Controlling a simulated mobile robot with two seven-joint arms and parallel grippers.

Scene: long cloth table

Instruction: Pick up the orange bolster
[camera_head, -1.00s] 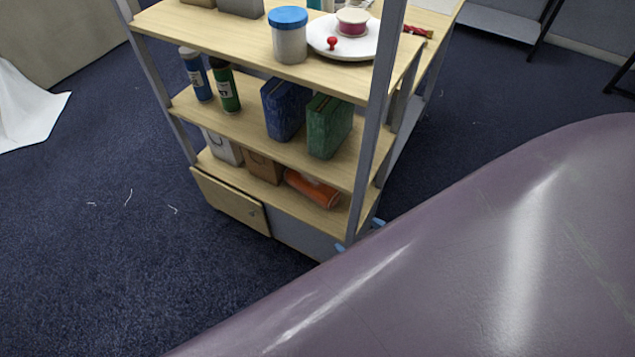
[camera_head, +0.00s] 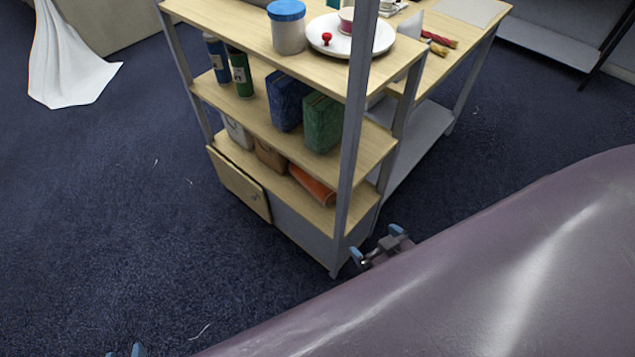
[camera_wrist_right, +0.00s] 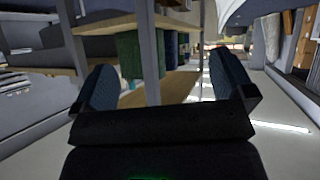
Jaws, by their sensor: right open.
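The orange bolster (camera_head: 312,185) lies on the lowest open board of the shelf unit (camera_head: 236,103), at its right end. A front post of the unit stands just right of it. My right gripper (camera_head: 376,243) is open and empty, outside the unit, below and to the right of the bolster. In the right wrist view its two fingers (camera_wrist_right: 163,83) are spread, with a post and boards beyond them; I cannot make out the bolster there. Blue tips at the bottom left edge appear to be my left gripper (camera_head: 125,350), mostly cut off.
A brown box (camera_head: 270,157) and a pale box (camera_head: 237,133) stand left of the bolster. A desk adjoins at right.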

